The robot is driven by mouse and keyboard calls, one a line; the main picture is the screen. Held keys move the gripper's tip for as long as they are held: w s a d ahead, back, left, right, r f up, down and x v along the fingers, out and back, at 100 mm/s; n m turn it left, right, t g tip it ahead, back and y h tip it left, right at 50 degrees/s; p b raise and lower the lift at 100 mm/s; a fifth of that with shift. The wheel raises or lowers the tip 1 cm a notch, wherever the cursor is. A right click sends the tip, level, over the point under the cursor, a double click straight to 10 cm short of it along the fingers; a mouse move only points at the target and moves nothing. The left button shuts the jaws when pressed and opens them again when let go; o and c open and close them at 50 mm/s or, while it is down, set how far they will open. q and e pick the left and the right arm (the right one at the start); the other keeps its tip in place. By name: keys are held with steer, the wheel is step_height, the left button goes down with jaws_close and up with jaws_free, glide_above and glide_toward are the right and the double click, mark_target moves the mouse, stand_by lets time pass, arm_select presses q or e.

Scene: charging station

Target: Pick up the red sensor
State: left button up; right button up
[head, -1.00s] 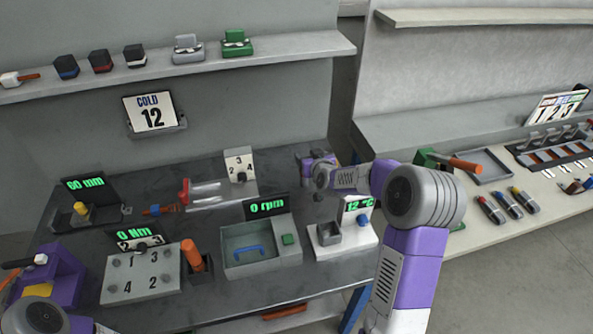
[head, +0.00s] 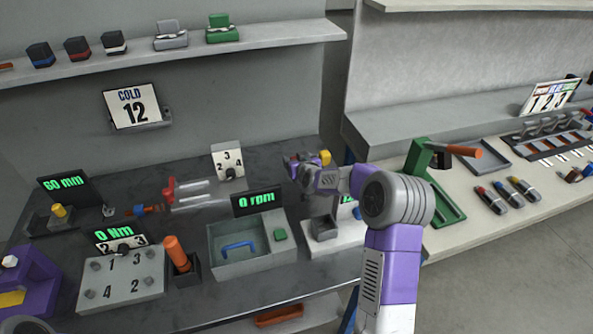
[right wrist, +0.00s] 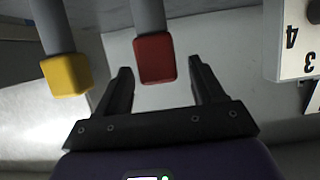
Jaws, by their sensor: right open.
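The red sensor (right wrist: 154,58), a grey rod with a red block-shaped tip, shows in the right wrist view. It lies between the two fingers of my right gripper (right wrist: 160,88), with a gap on both sides. The fingers are open and hold nothing. In the head view my right gripper (head: 300,163) is at the back of the dark table; I cannot make out the red sensor there.
A yellow-tipped rod (right wrist: 66,75) stands close beside the red one; its yellow tip (head: 325,157) shows in the head view. A numbered dial box (head: 228,160) is left of the gripper. The grey tray station (head: 240,265) stands in front. A wall rises behind.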

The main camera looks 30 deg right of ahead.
steer(key=shift+x, duration=1.35)
steer(key=c, duration=1.1)
steer(key=shift+r, duration=0.1)
